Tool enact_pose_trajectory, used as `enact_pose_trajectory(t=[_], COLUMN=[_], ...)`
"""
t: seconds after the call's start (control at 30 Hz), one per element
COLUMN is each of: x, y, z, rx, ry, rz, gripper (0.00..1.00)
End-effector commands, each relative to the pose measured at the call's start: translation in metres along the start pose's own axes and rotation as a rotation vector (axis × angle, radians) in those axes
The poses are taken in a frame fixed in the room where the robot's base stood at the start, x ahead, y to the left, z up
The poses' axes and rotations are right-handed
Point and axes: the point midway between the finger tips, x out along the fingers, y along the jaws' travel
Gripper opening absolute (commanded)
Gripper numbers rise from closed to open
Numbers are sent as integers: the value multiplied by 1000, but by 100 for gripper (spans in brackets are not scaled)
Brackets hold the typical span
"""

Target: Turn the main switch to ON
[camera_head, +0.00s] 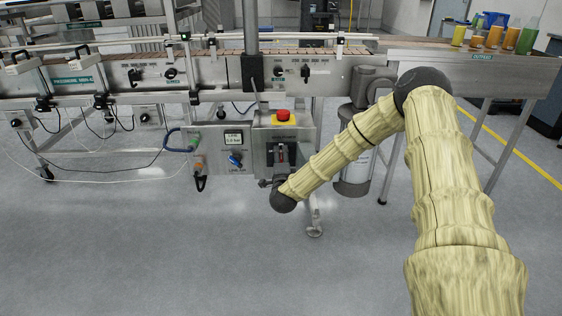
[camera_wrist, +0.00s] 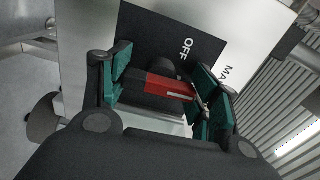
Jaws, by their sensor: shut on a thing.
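The main switch has a red handle (camera_wrist: 168,87) with a white line, on a black plate (camera_wrist: 150,28) in the wrist view. The word OFF shows on the plate above the handle; part of a "MA" label shows to the right. My gripper (camera_wrist: 164,88) is shut on the handle, with a teal-padded finger at each end of it. In the head view, the switch (camera_head: 281,153) is on the grey control box below the conveyor, and my gripper (camera_head: 270,184) is low in front of it, partly hidden by my wrist. The ON label is not visible.
A red emergency-stop button (camera_head: 283,116) on a yellow base is just above the switch. A pressure display (camera_head: 234,139) and blue knob (camera_head: 235,159) are to its left. A grey cylinder (camera_head: 354,172) stands to the right. The floor in front is clear.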

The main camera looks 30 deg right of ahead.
Motion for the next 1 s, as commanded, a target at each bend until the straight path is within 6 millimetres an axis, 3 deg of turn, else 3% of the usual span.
enact_pose_trajectory(t=[0.67, 0.7, 1.0], x=[0, 0, 0], y=[2, 2, 1], z=[-2, -2, 1], rx=[55, 55, 55], ry=[4, 4, 0], rz=[2, 2, 1], gripper=[38, 69, 71])
